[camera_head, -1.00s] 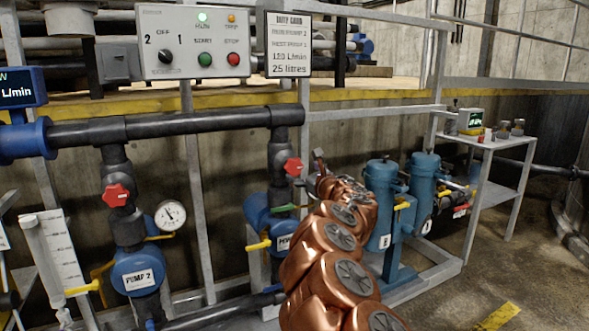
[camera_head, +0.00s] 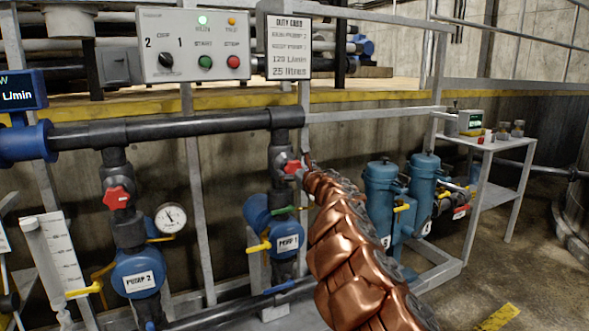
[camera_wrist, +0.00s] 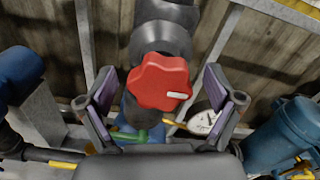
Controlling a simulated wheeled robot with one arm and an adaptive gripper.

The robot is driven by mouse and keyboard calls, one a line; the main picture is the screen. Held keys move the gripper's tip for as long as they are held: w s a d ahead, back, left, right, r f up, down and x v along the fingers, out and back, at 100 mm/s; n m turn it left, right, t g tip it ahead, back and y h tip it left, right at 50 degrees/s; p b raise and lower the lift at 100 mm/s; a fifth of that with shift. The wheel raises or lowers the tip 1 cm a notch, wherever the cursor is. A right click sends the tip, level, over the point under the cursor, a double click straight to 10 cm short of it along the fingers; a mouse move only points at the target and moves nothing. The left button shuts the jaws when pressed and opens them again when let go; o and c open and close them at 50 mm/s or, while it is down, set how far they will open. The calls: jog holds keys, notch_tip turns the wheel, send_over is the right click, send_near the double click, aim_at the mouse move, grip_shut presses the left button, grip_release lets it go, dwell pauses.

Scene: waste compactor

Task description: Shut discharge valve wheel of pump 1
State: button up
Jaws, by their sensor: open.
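The red discharge valve wheel of pump 1 (camera_head: 291,167) sits on a dark vertical pipe above the blue pump (camera_head: 286,243) labelled PUMP 1. In the wrist view the red wheel (camera_wrist: 159,82) shows face-on, with a white mark at its lower right. My gripper (camera_wrist: 160,100) is open, one finger on each side of the wheel, with visible gaps in the picture. In the head view my gripper (camera_head: 305,168) is at the wheel's right side, mostly hidden by my arm. Whether a fingertip touches the wheel cannot be told.
A second red wheel (camera_head: 117,197) stands above PUMP 2 (camera_head: 138,281) to the left. A gauge (camera_wrist: 203,121) and a green lever (camera_wrist: 140,137) are close below the wheel. Blue filter housings (camera_head: 381,190) stand to the right. Open floor lies at the lower right.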

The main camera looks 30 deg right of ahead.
jog(key=c, duration=1.1)
jog(key=shift+c, duration=0.2)
